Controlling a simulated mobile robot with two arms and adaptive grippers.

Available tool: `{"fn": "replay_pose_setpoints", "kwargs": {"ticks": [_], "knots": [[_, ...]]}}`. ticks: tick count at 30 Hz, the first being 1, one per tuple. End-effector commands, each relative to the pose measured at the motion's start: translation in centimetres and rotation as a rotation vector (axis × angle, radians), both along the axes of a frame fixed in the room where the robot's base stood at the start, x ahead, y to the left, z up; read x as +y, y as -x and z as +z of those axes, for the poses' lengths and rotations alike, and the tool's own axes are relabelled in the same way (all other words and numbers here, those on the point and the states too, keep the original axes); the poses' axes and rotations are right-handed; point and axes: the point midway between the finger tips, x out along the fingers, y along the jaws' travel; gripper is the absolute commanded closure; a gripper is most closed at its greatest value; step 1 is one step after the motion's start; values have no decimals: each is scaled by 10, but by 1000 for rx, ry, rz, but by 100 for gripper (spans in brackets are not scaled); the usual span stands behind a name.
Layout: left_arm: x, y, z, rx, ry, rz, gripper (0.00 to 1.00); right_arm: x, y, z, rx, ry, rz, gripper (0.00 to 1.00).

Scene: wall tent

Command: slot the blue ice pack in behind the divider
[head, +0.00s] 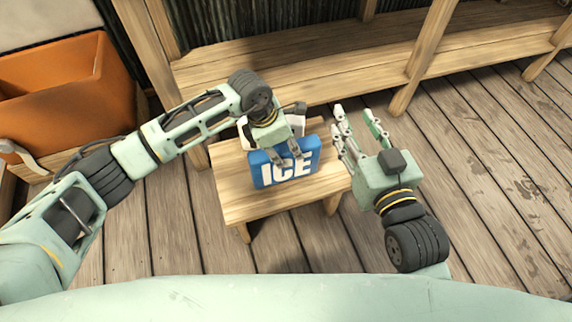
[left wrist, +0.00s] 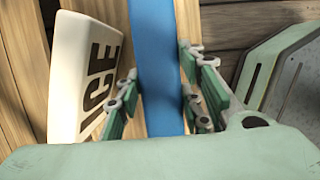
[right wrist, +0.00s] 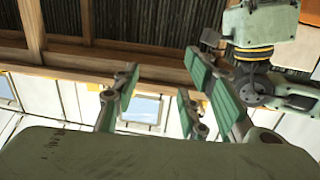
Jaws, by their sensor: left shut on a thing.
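The blue ice pack (head: 284,170), marked ICE in white, is upright above or on the small wooden stool (head: 237,202). I cannot tell whether it touches the top. My left gripper (head: 277,155) is shut on its top edge; the left wrist view shows the blue pack (left wrist: 158,65) between the fingers. A white ice pack (left wrist: 82,70) with dark ICE letters stands just left of it there and shows behind it in the head view (head: 296,122). My right gripper (head: 356,125) is open and empty, right of the stool. I cannot make out a divider.
An orange bin (head: 75,85) stands at the left. A long wooden bench (head: 300,60) runs along the back, with a post (head: 420,60) near the right gripper. The plank floor (head: 490,170) at the right is clear.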

Motion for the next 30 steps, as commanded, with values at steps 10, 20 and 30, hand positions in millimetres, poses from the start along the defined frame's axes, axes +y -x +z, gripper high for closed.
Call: {"fn": "replay_pose_setpoints", "kwargs": {"ticks": [10,20,30], "knots": [[-1,-1,10,-3,2,0,90,-5,6,-24,121,31,-8,60],[-1,-1,18,-3,2,0,90,-10,14,-46,235,58,-15,60],[-1,-1,25,-3,2,0,90,-17,26,-69,355,87,-23,60]]}}
